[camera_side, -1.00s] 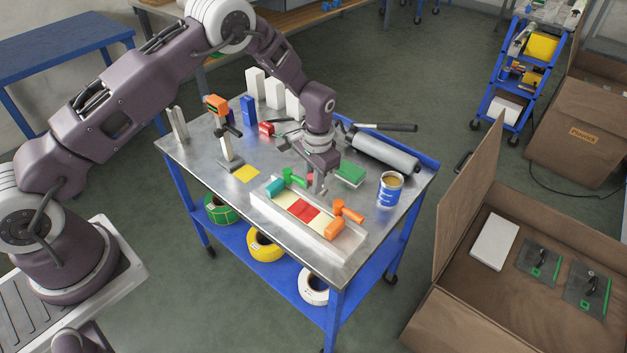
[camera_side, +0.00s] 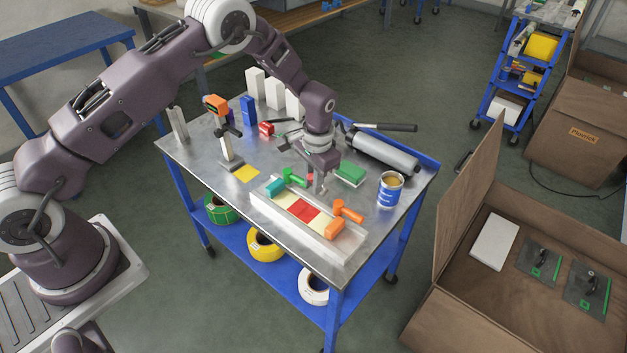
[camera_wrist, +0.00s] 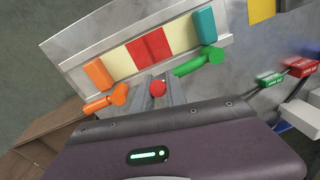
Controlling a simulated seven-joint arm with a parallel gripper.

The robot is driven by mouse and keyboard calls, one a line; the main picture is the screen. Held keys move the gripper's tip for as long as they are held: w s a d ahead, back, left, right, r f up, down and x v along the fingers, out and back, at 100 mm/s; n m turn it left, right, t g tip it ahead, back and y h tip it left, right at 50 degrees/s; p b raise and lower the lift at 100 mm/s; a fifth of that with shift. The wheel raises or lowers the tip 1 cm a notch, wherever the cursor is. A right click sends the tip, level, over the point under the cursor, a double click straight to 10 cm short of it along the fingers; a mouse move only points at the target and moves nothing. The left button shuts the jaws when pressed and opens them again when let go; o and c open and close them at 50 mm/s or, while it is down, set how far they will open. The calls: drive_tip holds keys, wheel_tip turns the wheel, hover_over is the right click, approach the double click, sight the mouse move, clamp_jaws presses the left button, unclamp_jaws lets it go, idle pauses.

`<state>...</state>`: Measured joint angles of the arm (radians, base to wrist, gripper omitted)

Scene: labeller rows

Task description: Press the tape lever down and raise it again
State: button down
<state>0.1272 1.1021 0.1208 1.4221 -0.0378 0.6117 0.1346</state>
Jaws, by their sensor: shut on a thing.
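A pale station (camera_side: 335,256) with a row of cream and red panels lies along the cart's front edge. In the wrist view a round red knob (camera_wrist: 158,88) sits between my fingers, in front of the red panel (camera_wrist: 148,45). I take it for the tape lever; its shaft is hidden. My gripper (camera_side: 318,189) points down behind the station and is shut on the knob; it also shows in the wrist view (camera_wrist: 157,95).
A teal block (camera_side: 275,187) and an orange block (camera_side: 334,229) mark the station's ends.

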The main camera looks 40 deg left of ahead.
sight(324, 189)
drive_tip(key=shift+w, duration=0.1)
idle(0.4)
drive_tip(key=shift+w+a+r+g, duration=0.1)
drive_tip(key=shift+w+r+g, duration=0.1)
drive_tip(key=shift+w+g, duration=0.8)
drive_tip(key=shift+s+r+g, duration=0.1)
drive_tip(key=shift+s+g, duration=0.05)
drive_tip(key=shift+g, duration=0.35)
drive_tip(key=c, duration=1.3)
unclamp_jaws()
drive_tip(key=shift+c, duration=0.2)
drive_tip(key=v, duration=0.7)
